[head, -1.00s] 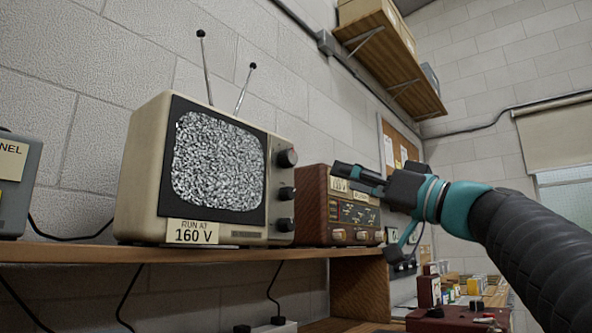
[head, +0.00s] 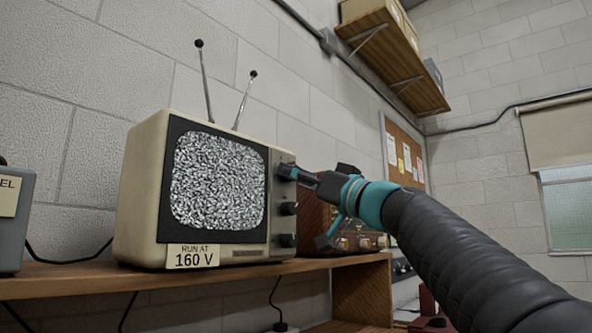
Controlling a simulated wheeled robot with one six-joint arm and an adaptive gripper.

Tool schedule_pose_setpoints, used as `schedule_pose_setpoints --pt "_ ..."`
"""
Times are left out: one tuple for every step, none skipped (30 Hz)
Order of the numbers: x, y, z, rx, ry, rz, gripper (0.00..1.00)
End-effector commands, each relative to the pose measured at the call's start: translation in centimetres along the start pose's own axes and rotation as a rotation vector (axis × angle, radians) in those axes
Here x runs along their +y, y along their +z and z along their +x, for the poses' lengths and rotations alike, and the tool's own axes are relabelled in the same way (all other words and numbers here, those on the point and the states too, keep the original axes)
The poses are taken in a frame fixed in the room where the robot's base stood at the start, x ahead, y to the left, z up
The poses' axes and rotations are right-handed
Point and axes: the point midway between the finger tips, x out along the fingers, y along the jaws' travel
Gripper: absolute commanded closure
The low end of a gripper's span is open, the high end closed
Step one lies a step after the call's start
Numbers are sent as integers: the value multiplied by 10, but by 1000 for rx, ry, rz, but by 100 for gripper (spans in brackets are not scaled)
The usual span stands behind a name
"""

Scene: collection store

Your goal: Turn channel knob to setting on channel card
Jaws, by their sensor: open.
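A cream television (head: 142,200) stands on a wooden shelf, its screen (head: 218,180) filled with static. Two dark knobs show on its right panel, a middle one (head: 288,208) and a lower one (head: 287,240). The top knob is hidden behind my gripper (head: 287,172), whose fingertips are at the top of that panel. I cannot tell whether they touch the knob. The jaws are open. A card on the television's front (head: 193,256) reads "RUN AT 160 V". A card at the left edge (head: 8,197) shows only "EL".
A brown radio (head: 312,230) stands right of the television, partly behind my arm. A grey box (head: 22,228) is at the left edge. The wooden shelf (head: 70,282) is clear in front. A wall shelf (head: 395,60) hangs above right.

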Motion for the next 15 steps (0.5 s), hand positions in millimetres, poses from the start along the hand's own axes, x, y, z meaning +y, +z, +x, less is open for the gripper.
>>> schedule_pose_setpoints --pt "0 -1 3 0 -1 0 37" --pt "-1 0 4 0 0 0 37" --pt "-1 0 5 0 0 0 37" --pt "-1 0 5 0 0 0 37" --pt "-1 0 5 0 0 0 37" --pt "0 0 5 1 0 0 37" --pt "0 0 5 1 0 0 37" --pt "0 0 5 1 0 0 37" --pt "0 0 5 1 0 0 37" --pt "0 0 5 0 0 0 37" --pt "0 0 5 0 0 0 37" --pt "0 0 5 1 0 0 47" --pt "0 0 5 0 0 0 54" --pt "0 0 5 0 0 0 62" --pt "0 0 5 0 0 0 72"
